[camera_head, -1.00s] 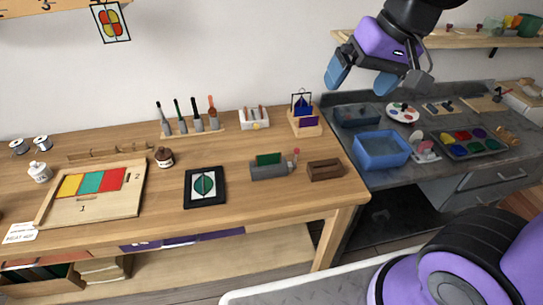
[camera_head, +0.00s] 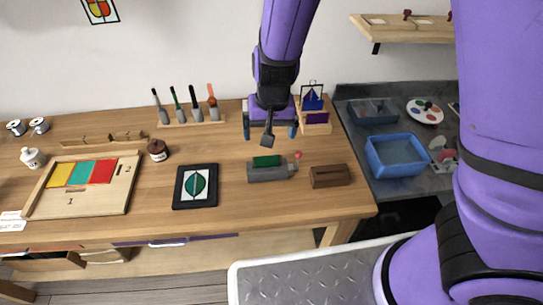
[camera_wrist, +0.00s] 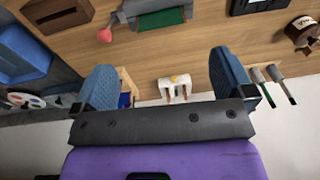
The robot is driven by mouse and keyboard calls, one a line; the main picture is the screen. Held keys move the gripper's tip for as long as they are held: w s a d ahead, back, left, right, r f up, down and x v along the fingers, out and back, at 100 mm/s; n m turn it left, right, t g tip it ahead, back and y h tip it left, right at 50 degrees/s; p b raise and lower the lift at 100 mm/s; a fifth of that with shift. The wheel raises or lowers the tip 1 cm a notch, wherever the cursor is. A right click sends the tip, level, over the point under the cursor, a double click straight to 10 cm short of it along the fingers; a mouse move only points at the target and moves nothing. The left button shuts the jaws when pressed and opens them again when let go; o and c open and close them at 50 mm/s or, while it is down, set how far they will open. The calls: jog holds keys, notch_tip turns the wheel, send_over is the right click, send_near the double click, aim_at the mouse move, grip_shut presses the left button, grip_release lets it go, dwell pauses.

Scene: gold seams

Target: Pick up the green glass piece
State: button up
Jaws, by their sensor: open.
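The green glass piece (camera_head: 267,161) stands upright in a slot of a grey block holder (camera_head: 270,174) on the wooden bench. It also shows in the wrist view (camera_wrist: 160,20), at the top, in the grey holder (camera_wrist: 122,16). My gripper (camera_head: 270,132) is open and empty, pointing down above the bench behind the holder. In the wrist view my gripper's fingers (camera_wrist: 165,82) are wide apart, with the green piece beyond them. A green pane (camera_head: 82,173) also lies between yellow and red panes in the wooden tray (camera_head: 72,203) at the left.
A brown block (camera_head: 330,177) stands right of the holder, and a black-framed leaf picture (camera_head: 195,187) lies left. A rack of upright tools (camera_head: 190,123) and a wooden stand (camera_head: 316,127) are at the back. A blue basin (camera_head: 396,156) is on the grey counter.

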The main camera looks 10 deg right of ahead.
aim_at(267, 158)
jog(key=shift+h, duration=0.3)
jog(key=shift+w+a+f, duration=0.1)
jog(key=shift+w+f, duration=0.3)
jog(key=shift+f, duration=1.75)
jog(key=shift+w+a+f, duration=0.1)
jog(key=shift+w+f, duration=0.3)
jog(key=shift+f, duration=1.75)
jog(key=shift+w+a+f, duration=0.1)
jog(key=shift+w+f, duration=0.3)
jog(key=shift+f, duration=1.75)
jog(key=c, duration=0.7)
